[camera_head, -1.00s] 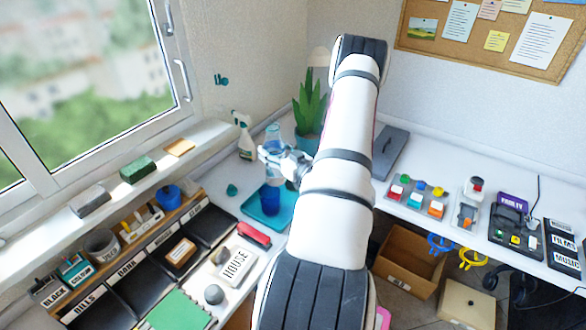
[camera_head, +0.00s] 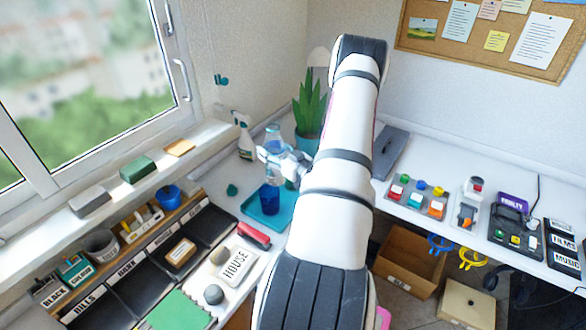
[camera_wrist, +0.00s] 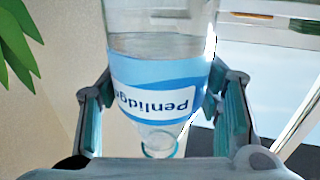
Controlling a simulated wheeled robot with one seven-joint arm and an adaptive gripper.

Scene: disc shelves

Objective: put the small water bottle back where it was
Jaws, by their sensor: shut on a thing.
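The small water bottle (camera_head: 273,136) is clear with a blue and white label and looks upright. My gripper (camera_head: 274,154) is shut on it, with a finger on each side, near the back left corner of the desk. In the wrist view the bottle (camera_wrist: 155,85) appears neck down, but the label text and plant leaves are inverted there too. Water shows inside it. The bottle's lower end is partly hidden in the head view, and I cannot tell whether it touches anything below.
A spray bottle (camera_head: 245,140) is to the left, and a potted plant (camera_head: 309,108) is behind on the right. Black trays (camera_head: 150,268) line the left desk.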

